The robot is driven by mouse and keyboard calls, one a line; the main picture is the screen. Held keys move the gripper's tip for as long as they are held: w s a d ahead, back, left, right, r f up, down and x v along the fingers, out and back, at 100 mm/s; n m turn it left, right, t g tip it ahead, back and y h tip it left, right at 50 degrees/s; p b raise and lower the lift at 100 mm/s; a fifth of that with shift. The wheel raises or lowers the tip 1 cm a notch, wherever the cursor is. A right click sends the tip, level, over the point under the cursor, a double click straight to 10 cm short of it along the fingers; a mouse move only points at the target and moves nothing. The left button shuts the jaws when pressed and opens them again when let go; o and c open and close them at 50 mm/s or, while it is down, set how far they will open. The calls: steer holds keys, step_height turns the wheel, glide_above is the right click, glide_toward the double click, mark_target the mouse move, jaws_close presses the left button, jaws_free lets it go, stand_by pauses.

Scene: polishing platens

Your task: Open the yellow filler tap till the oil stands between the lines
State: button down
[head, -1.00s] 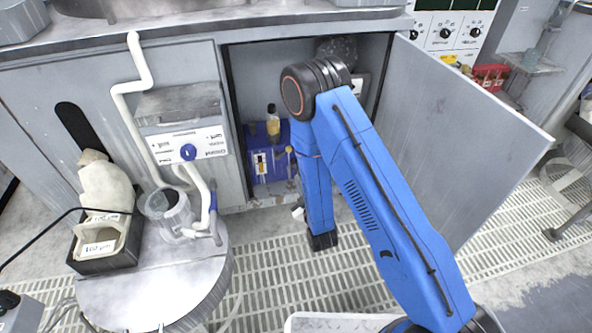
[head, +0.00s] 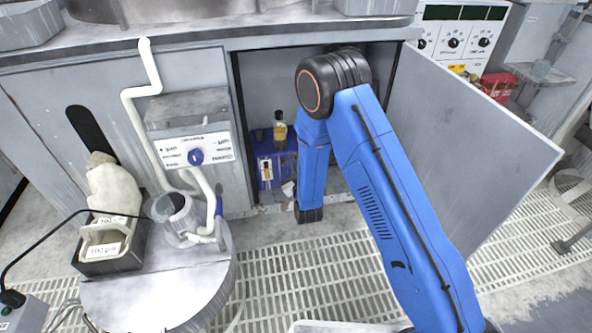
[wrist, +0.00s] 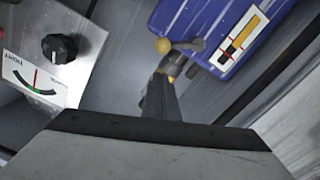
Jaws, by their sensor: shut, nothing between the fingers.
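The blue oil tank (head: 268,150) stands inside the open cabinet, and it fills the upper right of the wrist view (wrist: 195,18). The yellow ball of the filler tap (wrist: 163,46) shows beside a grey lever-like part. In the head view my arm hides the tap. My gripper (wrist: 173,66) is shut and empty, its dark fingertips just below the yellow ball; whether they touch is unclear.
A bottle of amber liquid (head: 280,128) stands on the tank. A panel with a black knob and dial (wrist: 50,65) is at the wrist view's left. The open cabinet door (head: 470,140) stands right of my arm. A control box (head: 190,140) with a blue knob is left.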

steer(key=shift+w+d+f, duration=0.15)
steer(key=shift+w+f, duration=0.5)
steer(key=shift+w, duration=0.1)
steer(key=shift+w+d+f, duration=0.1)
steer(key=shift+w+f, duration=0.55)
steer(key=shift+w, duration=0.05)
steer(key=shift+w+d+f+m, duration=0.15)
steer(key=shift+d+f+m, duration=0.35)
steer(key=shift+m, duration=0.1)
steer(key=shift+r, duration=0.1)
